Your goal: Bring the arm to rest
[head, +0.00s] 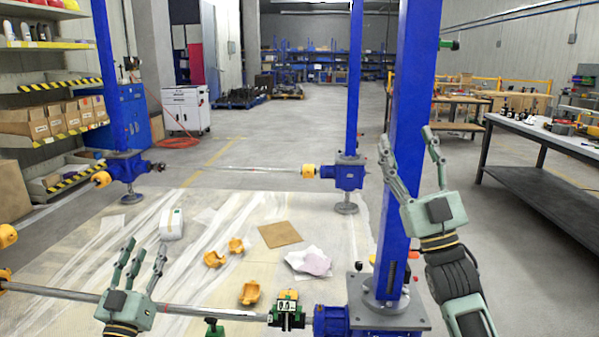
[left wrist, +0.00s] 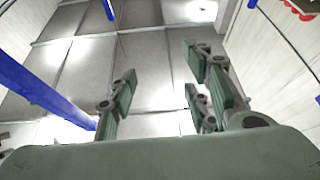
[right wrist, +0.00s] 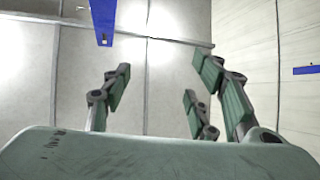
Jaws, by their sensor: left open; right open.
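My left gripper (head: 140,260) is at the lower left of the head view, fingers pointing up, open and empty. It stands in front of the long metal shaft (head: 190,311). My right gripper (head: 412,148) is raised at the right of the head view, open and empty, its fingers overlapping the tall blue column (head: 415,60) in the picture. The left wrist view shows the left fingers (left wrist: 160,95) apart with nothing between them. The right wrist view shows the right fingers (right wrist: 155,90) apart and empty, with the ceiling behind. Whether the right fingers touch the column I cannot tell.
A blue screw jack (head: 345,176) stands further back, another blue jack (head: 126,168) at left. A green-and-black device (head: 287,312) sits at the near shaft. Orange coupling halves (head: 249,292), brown cardboard (head: 279,234) and a white cloth (head: 305,261) lie on the sheeted floor. A workbench (head: 540,135) stands right.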

